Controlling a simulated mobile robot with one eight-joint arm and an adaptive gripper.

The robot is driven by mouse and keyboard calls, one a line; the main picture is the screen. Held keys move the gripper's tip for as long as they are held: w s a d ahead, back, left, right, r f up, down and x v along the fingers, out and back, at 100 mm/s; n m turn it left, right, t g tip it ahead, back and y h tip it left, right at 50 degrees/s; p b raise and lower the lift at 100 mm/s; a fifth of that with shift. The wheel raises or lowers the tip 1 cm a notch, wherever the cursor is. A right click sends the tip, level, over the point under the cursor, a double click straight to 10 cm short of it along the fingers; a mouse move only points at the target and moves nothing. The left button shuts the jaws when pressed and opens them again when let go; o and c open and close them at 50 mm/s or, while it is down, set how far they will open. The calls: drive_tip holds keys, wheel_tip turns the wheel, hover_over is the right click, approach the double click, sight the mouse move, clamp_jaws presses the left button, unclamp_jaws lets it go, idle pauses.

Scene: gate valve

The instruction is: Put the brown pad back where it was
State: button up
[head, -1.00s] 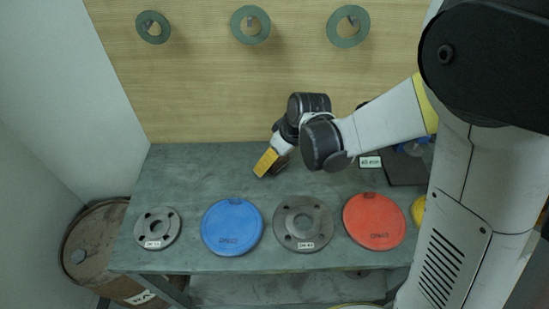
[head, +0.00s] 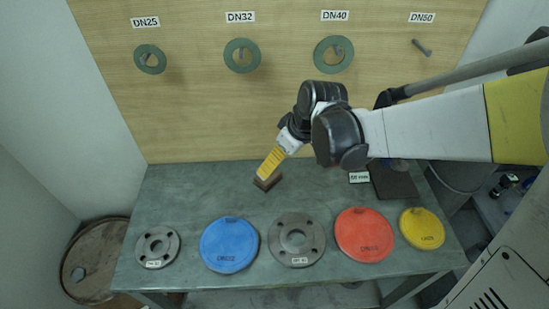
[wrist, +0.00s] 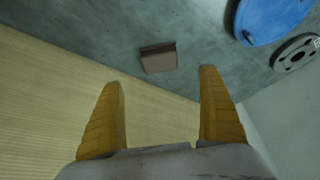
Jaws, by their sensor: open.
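The brown pad (head: 267,180) is a small block lying on the grey-green bench top, towards the back and left of centre. In the wrist view the pad (wrist: 159,57) lies on the bench beyond my fingertips, roughly between their lines. My gripper (head: 263,175) has yellow fingers pointing down at the pad in the head view, partly covering it. In the wrist view my gripper (wrist: 163,76) is open, fingers wide apart, with nothing between them. The pad looks apart from both fingers there.
A blue disc (head: 230,245), grey flanges (head: 157,247) (head: 297,240), a red disc (head: 364,235) and a yellow disc (head: 422,228) line the bench front. A dark plate (head: 394,182) lies back right beside a small label (head: 359,177). Green rings (head: 242,56) hang on the wooden wall.

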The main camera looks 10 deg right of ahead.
drive_tip(key=s+d+r+m+t+h, duration=0.3)
drive_tip(key=s+d+r+m, duration=0.5)
drive_tip(key=s+d, duration=0.4)
drive_tip(key=s+r, duration=0.1)
drive_tip(key=s, duration=0.1)
drive_tip(key=shift+s+d+r+m+t, duration=0.15)
drive_tip(key=shift+s+d+m+t, duration=0.15)
drive_tip(key=shift+s+t, duration=0.1)
wheel_tip(320, 180, down, 2)
drive_tip(key=shift+b, duration=1)
